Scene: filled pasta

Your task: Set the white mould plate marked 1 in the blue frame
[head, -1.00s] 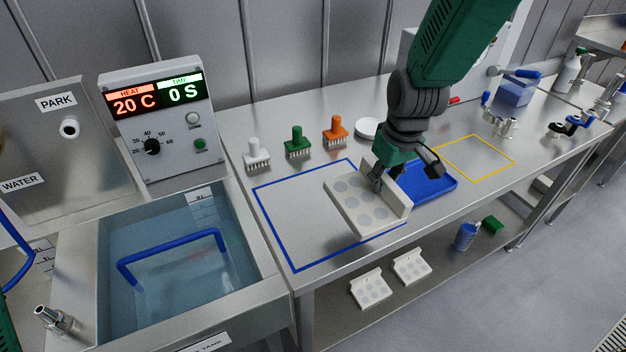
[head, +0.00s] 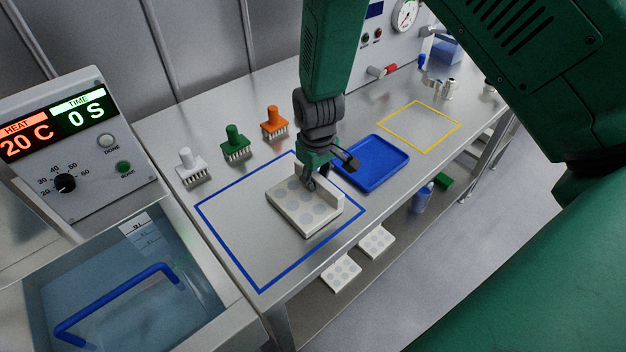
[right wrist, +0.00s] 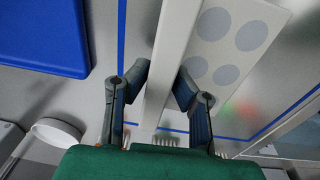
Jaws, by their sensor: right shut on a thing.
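The white mould plate (head: 292,206) has round grey hollows and an upright wall along its right side. My right gripper (head: 318,184) is shut on that wall; in the right wrist view its fingers (right wrist: 165,85) press the wall from both sides. The blue frame (head: 230,251) is an outline on the metal bench. The plate appears inside it, near its right side, with bare bench to the left and front. I cannot tell whether it touches the bench. No number is readable on it. My left gripper is out of view.
A blue tray (head: 374,184) lies just right of the frame. White (head: 191,168), green (head: 236,148) and orange (head: 274,124) brushes stand behind it. A yellow outline (head: 456,132) is farther right. A water tank (head: 110,290) is at left. Two more white plates (head: 342,272) lie on the lower shelf.

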